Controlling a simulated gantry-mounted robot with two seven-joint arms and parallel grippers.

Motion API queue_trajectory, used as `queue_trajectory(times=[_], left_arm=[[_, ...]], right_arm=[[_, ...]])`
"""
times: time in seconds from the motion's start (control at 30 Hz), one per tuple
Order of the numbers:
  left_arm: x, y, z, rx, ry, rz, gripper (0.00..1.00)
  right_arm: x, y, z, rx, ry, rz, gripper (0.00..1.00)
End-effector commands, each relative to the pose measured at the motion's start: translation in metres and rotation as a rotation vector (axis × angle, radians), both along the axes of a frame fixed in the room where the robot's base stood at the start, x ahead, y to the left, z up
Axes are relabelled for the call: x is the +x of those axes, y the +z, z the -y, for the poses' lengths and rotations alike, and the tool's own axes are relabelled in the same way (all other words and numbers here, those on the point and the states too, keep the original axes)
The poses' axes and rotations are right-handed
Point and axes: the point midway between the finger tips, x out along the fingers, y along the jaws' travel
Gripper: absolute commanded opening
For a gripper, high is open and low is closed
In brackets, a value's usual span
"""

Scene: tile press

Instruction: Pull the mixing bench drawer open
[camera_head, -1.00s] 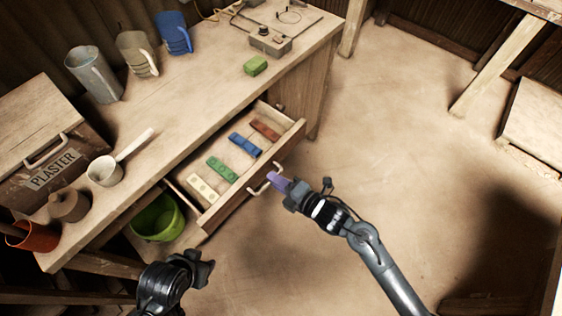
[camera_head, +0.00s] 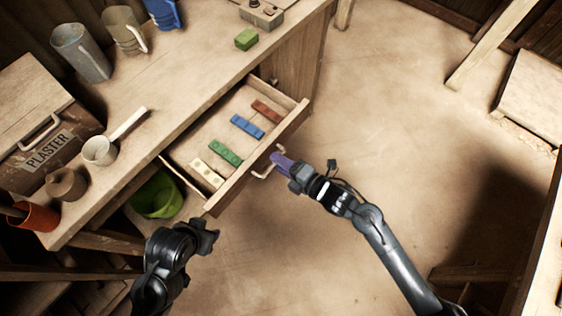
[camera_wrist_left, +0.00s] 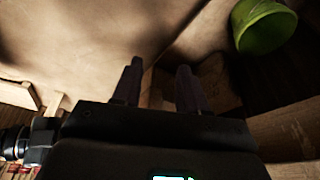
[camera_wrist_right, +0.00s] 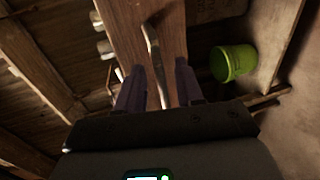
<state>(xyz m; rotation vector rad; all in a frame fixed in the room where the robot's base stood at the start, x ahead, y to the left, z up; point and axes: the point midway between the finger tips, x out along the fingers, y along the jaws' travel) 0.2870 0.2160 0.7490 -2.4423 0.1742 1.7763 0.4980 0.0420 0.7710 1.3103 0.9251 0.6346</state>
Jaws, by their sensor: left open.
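The mixing bench drawer (camera_head: 240,183) stands out from the bench front, partly open. Its pale bow handle (camera_head: 264,171) is on the front panel. My left gripper (camera_head: 210,238) is open and empty, below the drawer's near corner. Its spread fingers show in the left wrist view (camera_wrist_left: 157,85).
Green, blue, red and cream blocks lie in the drawer. A green bucket (camera_head: 157,196) stands under the bench. A plaster box (camera_head: 45,150), scoop (camera_head: 100,150), jugs and a green block (camera_head: 246,39) are on or beside the bench top (camera_head: 185,100). The floor right of the drawer is clear.

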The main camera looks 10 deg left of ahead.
Motion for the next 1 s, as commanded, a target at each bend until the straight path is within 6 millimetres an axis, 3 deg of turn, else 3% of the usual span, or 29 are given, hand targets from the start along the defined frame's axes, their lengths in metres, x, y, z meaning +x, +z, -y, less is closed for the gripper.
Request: queue_trajectory(times=[0.37, 1.0], left_arm=[[0.000, 0.002, -0.001, 0.005, -0.004, 0.000, 0.43], [0.000, 0.022, -0.002, 0.011, -0.006, 0.000, 0.43]], right_arm=[[-0.003, 0.002, 0.007, -0.001, -0.001, 0.000, 0.37], [-0.051, 0.021, 0.083, -0.002, 0.000, -0.001, 0.37]])
